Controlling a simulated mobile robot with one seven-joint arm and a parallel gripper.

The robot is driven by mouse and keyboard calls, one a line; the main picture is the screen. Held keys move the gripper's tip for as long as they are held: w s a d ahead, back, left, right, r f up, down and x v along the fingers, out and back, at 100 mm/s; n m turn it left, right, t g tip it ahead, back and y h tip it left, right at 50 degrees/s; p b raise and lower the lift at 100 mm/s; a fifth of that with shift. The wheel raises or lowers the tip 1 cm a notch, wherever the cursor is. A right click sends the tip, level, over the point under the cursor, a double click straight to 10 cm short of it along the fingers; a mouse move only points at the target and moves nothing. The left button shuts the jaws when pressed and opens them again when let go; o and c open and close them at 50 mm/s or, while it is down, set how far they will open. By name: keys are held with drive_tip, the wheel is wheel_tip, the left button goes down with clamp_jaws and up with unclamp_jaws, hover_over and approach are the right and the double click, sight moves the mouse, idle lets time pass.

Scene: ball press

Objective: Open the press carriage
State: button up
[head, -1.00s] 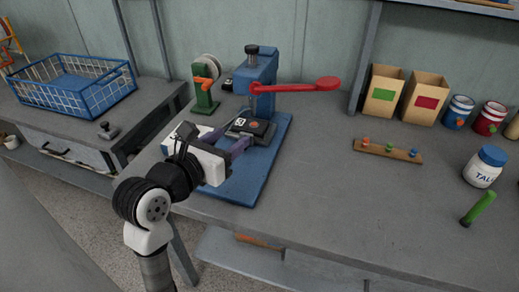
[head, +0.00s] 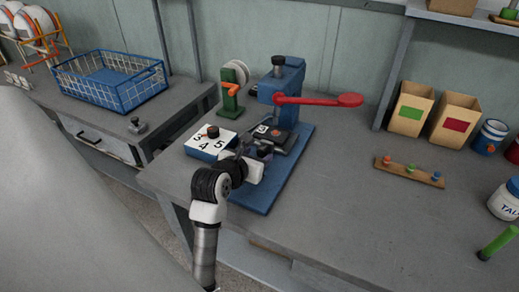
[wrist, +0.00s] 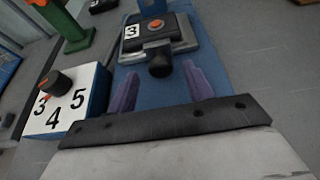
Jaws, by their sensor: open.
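The blue press (head: 281,88) stands on a blue base plate (head: 262,197). Its dark carriage (head: 288,141) bears a "3" label and a small orange-red spot on top. In the wrist view the carriage (wrist: 178,42) is upper centre, with a black knob (wrist: 160,65) on its near side. My gripper (wrist: 161,88) is open; its purple fingers lie either side of a line to the knob, with the tips just short of it and nothing between them. In the head view my gripper (head: 262,158) is beside the carriage's near side, its fingers mostly hidden.
A red lever (head: 330,99) sticks out right from the press. A white-topped blue dial box (head: 208,145), numbered 3, 4, 5, sits close left of my gripper. A green stand (head: 230,103) is behind it.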

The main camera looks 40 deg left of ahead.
drive_tip(key=shift+x, duration=1.2)
clamp_jaws()
